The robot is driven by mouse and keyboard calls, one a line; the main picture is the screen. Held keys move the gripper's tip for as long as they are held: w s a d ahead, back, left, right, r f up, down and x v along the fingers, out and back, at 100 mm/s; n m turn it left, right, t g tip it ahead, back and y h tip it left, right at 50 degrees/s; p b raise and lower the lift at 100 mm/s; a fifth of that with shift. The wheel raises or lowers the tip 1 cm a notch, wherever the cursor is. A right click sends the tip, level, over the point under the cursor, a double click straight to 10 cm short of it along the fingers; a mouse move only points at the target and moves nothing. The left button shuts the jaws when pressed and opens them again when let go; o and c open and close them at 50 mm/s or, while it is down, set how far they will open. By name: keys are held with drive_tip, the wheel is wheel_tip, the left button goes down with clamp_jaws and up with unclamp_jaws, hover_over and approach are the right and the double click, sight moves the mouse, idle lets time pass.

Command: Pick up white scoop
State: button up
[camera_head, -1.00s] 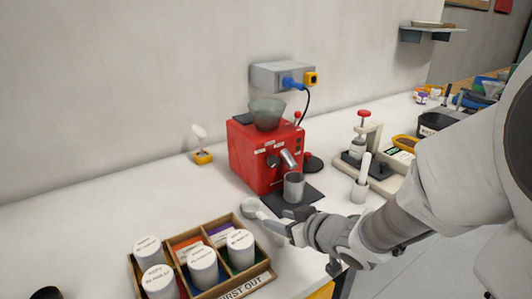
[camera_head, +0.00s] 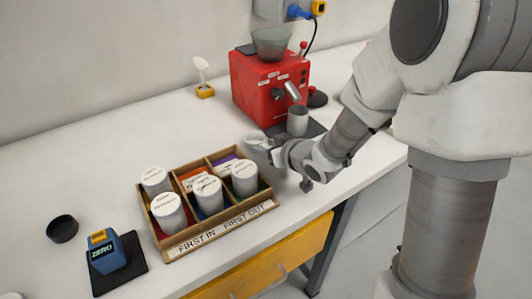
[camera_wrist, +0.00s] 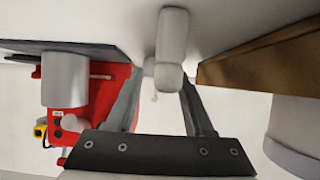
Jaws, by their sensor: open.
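The white scoop (camera_head: 254,138) lies on the white counter between the red machine and the wooden tray, partly hidden by my gripper (camera_head: 268,149). In the wrist view the scoop (camera_wrist: 171,38) is a pale rounded handle with a wider end, lying along the counter. My gripper is open there (camera_wrist: 163,78), with one finger on each side of the scoop's near end. I cannot tell whether either finger touches it.
The red machine (camera_head: 262,92) with a metal cup (camera_head: 297,121) stands behind. The wooden tray (camera_head: 222,222) with several white canisters is close in front. A white-topped item on a yellow base (camera_head: 205,91) stands near the wall.

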clamp_jaws()
idle(0.3)
idle(0.3)
drive_tip(key=shift+w+r+p, duration=0.1)
drive_tip(key=shift+r+p, duration=0.2)
drive_tip(key=shift+r, duration=0.25)
wheel_tip(320, 180, up, 3)
drive_tip(key=shift+r+p, duration=0.1)
drive_tip(key=shift+p, duration=0.6)
drive_tip(key=s+d+r+p, duration=0.2)
drive_tip(key=d+r+p, duration=0.4)
drive_tip(key=d, duration=0.5)
drive_tip(key=n+g+y+p, duration=0.3)
drive_tip(key=n+p, duration=0.1)
approach(266, 146)
wheel_tip(266, 146, up, 3)
drive_tip(key=w+a, duration=0.2)
drive_tip(key=shift+n, duration=0.3)
wheel_tip(266, 146, down, 7)
drive_tip(key=b, duration=0.7)
drive_tip(key=shift+s, duration=0.1)
